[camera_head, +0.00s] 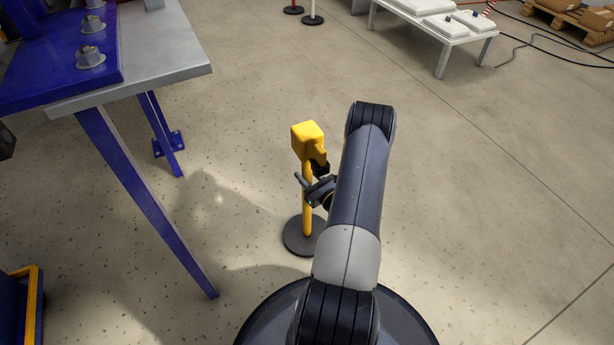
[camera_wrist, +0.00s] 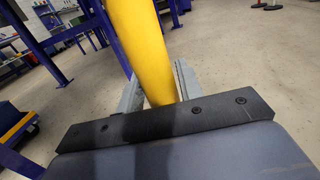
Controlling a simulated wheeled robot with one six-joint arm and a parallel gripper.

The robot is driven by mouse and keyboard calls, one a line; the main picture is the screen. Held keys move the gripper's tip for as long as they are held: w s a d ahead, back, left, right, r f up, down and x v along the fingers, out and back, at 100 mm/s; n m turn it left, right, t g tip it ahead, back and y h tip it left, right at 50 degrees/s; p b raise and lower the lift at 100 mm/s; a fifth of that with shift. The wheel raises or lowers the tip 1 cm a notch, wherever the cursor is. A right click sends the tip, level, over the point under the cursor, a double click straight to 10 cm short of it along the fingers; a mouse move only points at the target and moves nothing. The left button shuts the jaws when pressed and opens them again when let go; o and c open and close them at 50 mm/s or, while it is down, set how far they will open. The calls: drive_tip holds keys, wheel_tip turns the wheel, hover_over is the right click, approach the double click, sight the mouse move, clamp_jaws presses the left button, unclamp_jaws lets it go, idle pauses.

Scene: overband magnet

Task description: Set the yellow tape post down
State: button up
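The yellow tape post (camera_head: 307,212) has a boxy yellow head, a thin yellow pole and a round dark base (camera_head: 299,237). In the head view it stands close to upright in front of my arm, left of it; whether the base touches the floor I cannot tell. My gripper (camera_head: 318,190) is at the pole just below the head, partly hidden by my arm. In the wrist view the yellow pole (camera_wrist: 145,45) runs between the two grey fingers of my gripper (camera_wrist: 157,88), looking tilted there. The fingers lie close on both sides of the pole.
A blue-legged steel frame (camera_head: 145,195) with a grey top and bolts stands at the left. A white low table (camera_head: 440,25) stands at the back right, near a pallet with boxes (camera_head: 575,18). A black cable crosses the floor at far right. Floor around the post is clear.

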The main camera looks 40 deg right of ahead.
drive_tip(key=o, duration=0.4)
drive_tip(key=shift+f, duration=0.1)
drive_tip(key=shift+o, duration=0.2)
drive_tip(key=shift+s+a+f, duration=0.1)
drive_tip(key=shift+a+f, duration=0.05)
drive_tip(key=shift+f, duration=0.1)
drive_tip(key=s+p, duration=0.2)
drive_tip(key=s, duration=0.8)
drive_tip(key=shift+s+r, duration=0.2)
drive_tip(key=shift+s, duration=0.15)
drive_tip(key=shift+w+a, duration=0.1)
drive_tip(key=w+b, duration=0.2)
drive_tip(key=w, duration=0.8)
drive_tip(key=shift+w+f, duration=0.1)
drive_tip(key=shift+w, duration=0.3)
drive_tip(key=shift+d+r+p, duration=0.2)
drive_tip(key=shift+r+p, duration=0.15)
drive_tip(key=shift+r, duration=0.4)
drive_tip(key=shift+s+r, duration=0.1)
drive_tip(key=shift+r, duration=0.25)
drive_tip(key=shift+f, duration=0.1)
